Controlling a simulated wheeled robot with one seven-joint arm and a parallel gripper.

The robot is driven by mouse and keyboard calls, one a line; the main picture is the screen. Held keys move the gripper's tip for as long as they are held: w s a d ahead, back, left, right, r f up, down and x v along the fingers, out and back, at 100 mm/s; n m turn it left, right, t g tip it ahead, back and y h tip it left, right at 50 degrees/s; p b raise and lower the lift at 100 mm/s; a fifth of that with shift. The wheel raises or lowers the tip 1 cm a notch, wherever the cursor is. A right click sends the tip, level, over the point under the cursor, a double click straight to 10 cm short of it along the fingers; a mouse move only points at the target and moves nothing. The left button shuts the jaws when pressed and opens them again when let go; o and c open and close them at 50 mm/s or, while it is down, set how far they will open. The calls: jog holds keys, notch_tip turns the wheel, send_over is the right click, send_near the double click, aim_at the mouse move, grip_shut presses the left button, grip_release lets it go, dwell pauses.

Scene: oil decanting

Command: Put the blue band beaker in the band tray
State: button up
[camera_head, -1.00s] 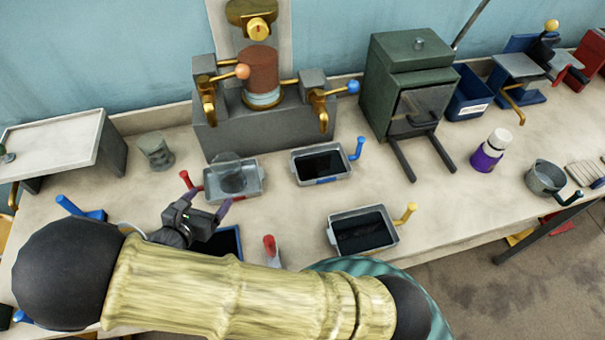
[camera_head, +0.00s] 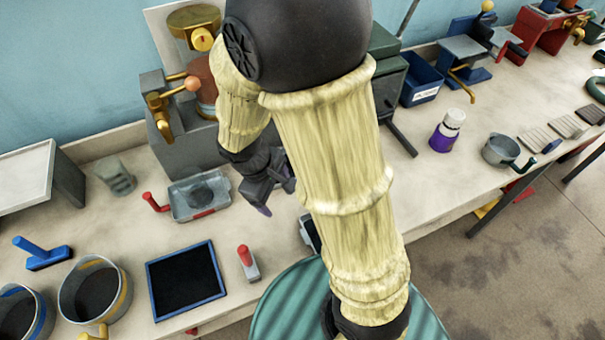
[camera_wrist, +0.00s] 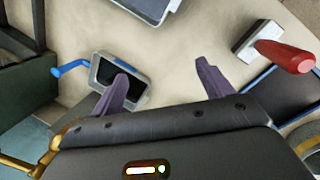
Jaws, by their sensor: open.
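A beaker with a blue band (camera_head: 22,312) stands at the lower left of the head view, cut by the frame edge, with a dark inside. A flat dark tray with a blue rim (camera_head: 150,291) lies to its right, empty; I cannot tell for certain that this is the band tray. My gripper (camera_head: 277,198) is well to the right of the beaker, above the bench, partly hidden by my arm. In the wrist view its two purple fingers (camera_wrist: 162,82) are apart with nothing between them.
A yellow-banded beaker (camera_head: 95,291) stands between the blue-banded beaker and the blue-rimmed tray. A red-handled tool (camera_head: 247,262) stands right of that tray. A red-handled metal tray (camera_head: 172,205) sits behind. A blue-handled tray (camera_wrist: 98,70) shows below my gripper.

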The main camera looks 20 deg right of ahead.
jog(key=s+d+r+m+t+y, duration=0.2)
jog(key=d+r+m, duration=0.3)
jog(key=m, duration=0.4)
jog(key=shift+d+y, duration=0.4)
jog(key=shift+d, duration=0.1)
